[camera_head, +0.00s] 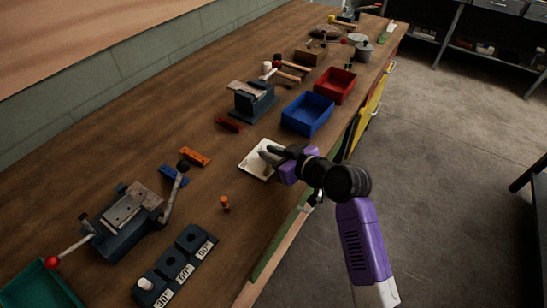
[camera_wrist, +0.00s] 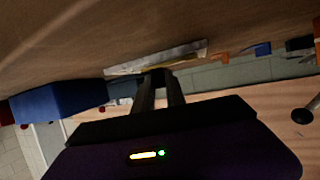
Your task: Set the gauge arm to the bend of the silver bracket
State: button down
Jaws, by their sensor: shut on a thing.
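My gripper (camera_head: 270,153) is over a pale, shallow tray (camera_head: 252,164) near the bench's front edge. Its fingers are shut on a small grey piece, which looks like the silver bracket; fingers mostly hide it and its bend is not readable. In the wrist view the fingertips (camera_wrist: 158,76) meet a pale strip (camera_wrist: 155,58); I cannot tell whether it is tray or bracket. A dark block (camera_head: 172,262) marked 30°, 60° and 90° has a white peg (camera_head: 145,284) at 30°. I cannot tell which part is the gauge arm.
A blue bin (camera_head: 307,114) and red bin (camera_head: 336,85) stand beyond the tray. A vise (camera_head: 252,101) is behind them. An orange peg (camera_head: 225,204), orange piece (camera_head: 194,157) and blue piece (camera_head: 173,177) lie nearer. A green tray (camera_head: 42,287) is at bottom left.

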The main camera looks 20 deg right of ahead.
jog(key=shift+w+a+n+g+y+b, duration=0.15)
jog(key=shift+a+n+g+y+b, duration=0.1)
jog(key=shift+n+y+b, duration=0.3)
jog(key=shift+w+a+n+g+y+b, duration=0.15)
jog(key=shift+n+g+y+b, duration=0.1)
jog(key=shift+n+y+b, duration=0.3)
jog(key=c, duration=1.4)
grip_release()
jog(key=shift+o, duration=0.2)
jog(key=shift+v, duration=3.95)
jog(key=shift+w, duration=0.1)
